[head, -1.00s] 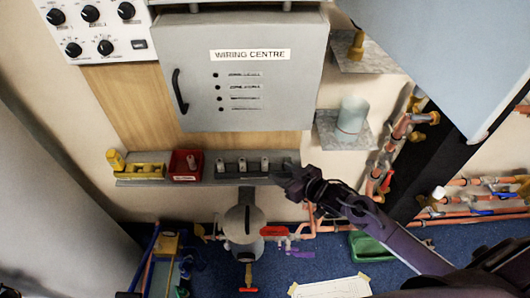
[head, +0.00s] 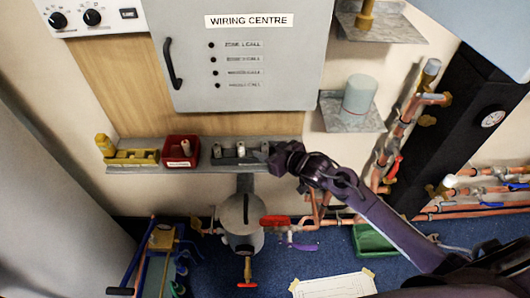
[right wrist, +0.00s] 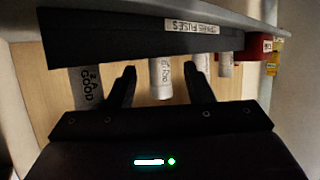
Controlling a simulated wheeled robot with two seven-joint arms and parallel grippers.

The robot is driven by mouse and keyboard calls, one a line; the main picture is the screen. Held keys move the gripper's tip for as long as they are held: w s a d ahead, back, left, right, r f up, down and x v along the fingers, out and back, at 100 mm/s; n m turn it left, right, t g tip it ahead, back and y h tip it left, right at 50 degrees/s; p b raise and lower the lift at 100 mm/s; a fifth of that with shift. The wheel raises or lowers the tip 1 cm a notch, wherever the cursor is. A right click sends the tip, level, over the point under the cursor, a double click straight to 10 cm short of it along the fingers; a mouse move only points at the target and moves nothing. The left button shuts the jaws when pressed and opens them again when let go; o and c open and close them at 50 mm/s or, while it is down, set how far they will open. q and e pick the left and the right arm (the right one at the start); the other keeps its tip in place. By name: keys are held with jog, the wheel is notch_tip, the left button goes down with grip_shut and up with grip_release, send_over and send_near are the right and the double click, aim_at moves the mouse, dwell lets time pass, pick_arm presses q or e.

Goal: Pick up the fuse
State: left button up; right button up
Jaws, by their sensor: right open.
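The spare fuse rack (head: 228,161) is a dark strip on the grey shelf under the wiring centre box. Pale fuses stand in it, such as one fuse (head: 241,149). In the right wrist view the rack (right wrist: 120,38) carries a "SPARE FUSES" label, with several white fuses showing below it. My right gripper (head: 277,160) is at the rack's right end and hides part of it. In the right wrist view its two fingers (right wrist: 163,74) are apart, with one fuse (right wrist: 160,80) in line with the gap and another (right wrist: 196,72) close by the right finger. Contact is not visible. My left gripper is not in view.
The wiring centre box (head: 240,60) is above. A grey round vessel (head: 243,214) and copper pipes are below. A small shelf (head: 350,115) is at right.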

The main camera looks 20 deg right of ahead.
grip_shut()
jog(key=shift+r, duration=0.15)
jog(key=shift+r, duration=0.5)
notch_tip(320, 180, up, 2)
jog(key=shift+r, duration=0.2)
jog(key=s+d, duration=0.4)
jog(key=s, duration=0.4)
jog(key=s+d, duration=0.3)
jog(key=s, duration=0.5)
jog(key=shift+s+d+b, duration=0.15)
jog(key=shift+d+b, duration=0.2)
jog(key=shift+b, duration=0.05)
